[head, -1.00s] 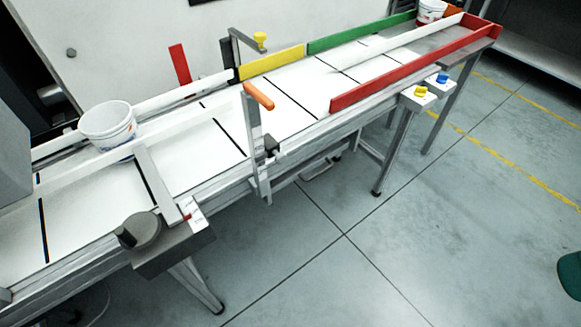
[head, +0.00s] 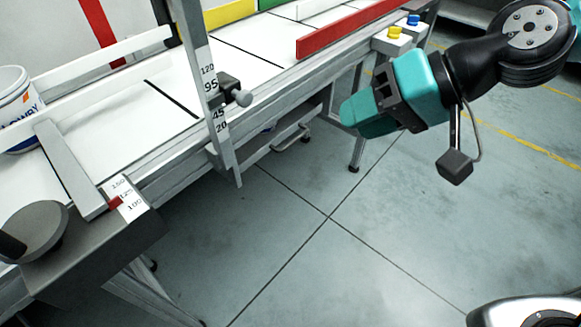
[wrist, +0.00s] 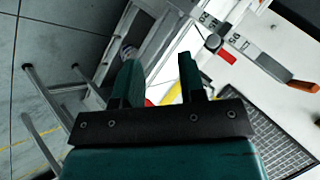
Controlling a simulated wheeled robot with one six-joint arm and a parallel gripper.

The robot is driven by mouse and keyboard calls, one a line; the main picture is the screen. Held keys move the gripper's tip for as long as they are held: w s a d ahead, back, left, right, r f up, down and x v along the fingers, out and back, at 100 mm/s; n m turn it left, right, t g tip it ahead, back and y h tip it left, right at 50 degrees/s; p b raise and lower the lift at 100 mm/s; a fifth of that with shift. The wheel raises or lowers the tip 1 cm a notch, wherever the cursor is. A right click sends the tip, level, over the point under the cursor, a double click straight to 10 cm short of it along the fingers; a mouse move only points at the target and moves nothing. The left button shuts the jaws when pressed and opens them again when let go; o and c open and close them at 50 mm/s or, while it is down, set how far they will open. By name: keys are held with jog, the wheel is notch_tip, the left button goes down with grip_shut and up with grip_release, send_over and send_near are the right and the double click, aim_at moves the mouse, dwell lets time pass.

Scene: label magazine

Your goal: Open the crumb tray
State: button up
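A metal bar handle (head: 292,140) sits low under the conveyor, in the shadow of its frame. It may belong to the crumb tray, whose body I cannot make out. My gripper (head: 352,112) is teal and hangs to the right of the handle and above it, apart from it, in front of the conveyor's side. In the wrist view my gripper (wrist: 158,70) has its two fingers apart with nothing between them.
The conveyor (head: 225,58) runs from lower left to upper right. An upright scale post (head: 210,95) with a knob and a grey box (head: 95,255) stick out from its near side. A white bucket (head: 18,110) stands on the belt. The floor in front is clear.

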jog(key=w+f+m+t+y+b, duration=0.1)
jog(key=w+f+m+b, duration=0.1)
jog(key=w+f+b, duration=0.45)
jog(key=w+f+m+t+y+b, duration=0.1)
jog(key=f+m+t+y+b, duration=0.2)
jog(key=f, duration=0.6)
jog(key=m+t+h+b, duration=0.1)
jog(key=m+t+b, duration=0.4)
jog(key=b, duration=0.6)
send_near(293, 143)
jog(key=shift+m+g, duration=0.6)
jog(key=x, duration=0.5)
jog(key=b+x, duration=0.1)
jog(key=x, duration=0.4)
jog(key=shift+w+a+r, duration=0.1)
jog(key=shift+w+r, duration=0.1)
jog(key=shift+w, duration=0.25)
jog(key=shift+c, duration=0.2)
